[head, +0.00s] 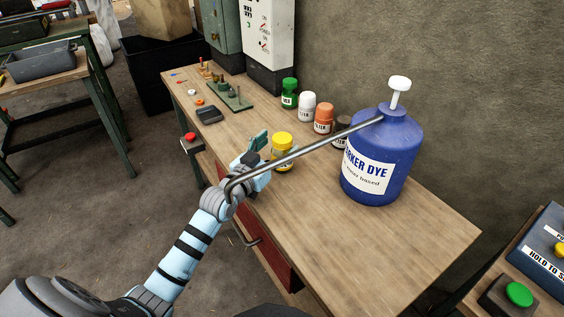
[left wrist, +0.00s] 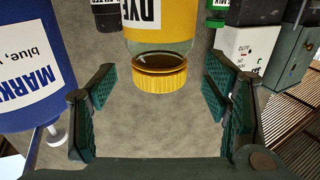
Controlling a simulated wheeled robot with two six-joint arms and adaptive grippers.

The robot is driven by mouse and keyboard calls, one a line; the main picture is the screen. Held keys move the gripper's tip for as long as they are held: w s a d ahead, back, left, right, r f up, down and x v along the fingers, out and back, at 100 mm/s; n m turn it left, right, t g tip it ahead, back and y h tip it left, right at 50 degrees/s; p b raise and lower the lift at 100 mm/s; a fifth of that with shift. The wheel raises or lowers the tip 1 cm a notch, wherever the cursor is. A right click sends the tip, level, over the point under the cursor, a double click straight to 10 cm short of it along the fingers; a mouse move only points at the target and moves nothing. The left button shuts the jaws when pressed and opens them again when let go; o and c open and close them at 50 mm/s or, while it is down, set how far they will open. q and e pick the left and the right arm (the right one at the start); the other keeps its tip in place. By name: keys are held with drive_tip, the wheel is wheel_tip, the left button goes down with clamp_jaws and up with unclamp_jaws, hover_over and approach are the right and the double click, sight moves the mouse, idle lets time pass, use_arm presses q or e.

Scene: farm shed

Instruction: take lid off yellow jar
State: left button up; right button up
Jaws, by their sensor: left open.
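The yellow jar (head: 282,157) stands upright on the wooden workbench, with its yellow lid (head: 283,138) on top. My left gripper (head: 258,148) is open, just left of the jar in the head view. In the left wrist view the picture is upside down: the jar (left wrist: 160,22) hangs from the top, with its ribbed yellow lid (left wrist: 160,82) lowest. The lid lies between the two open green-padded fingers, with a visible gap on each side. Whether the fingers are level with the lid in depth is hard to tell. My right gripper is not in view.
A large blue dye jug (head: 383,160) stands right of the jar. A long grey rod (head: 310,150) crosses the picture from the jug toward my left wrist. Green (head: 289,93), white (head: 307,106), orange (head: 323,118) and dark (head: 342,130) jars stand behind. The bench's near right is clear.

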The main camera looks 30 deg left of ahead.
use_arm(q)
drive_tip(key=shift+w+f, duration=0.15)
drive_tip(key=shift+w, duration=0.7)
drive_tip(key=shift+w+d, duration=0.1)
drive_tip(key=shift+w, duration=0.35)
drive_tip(key=shift+s, duration=0.1)
drive_tip(key=c, duration=1.4)
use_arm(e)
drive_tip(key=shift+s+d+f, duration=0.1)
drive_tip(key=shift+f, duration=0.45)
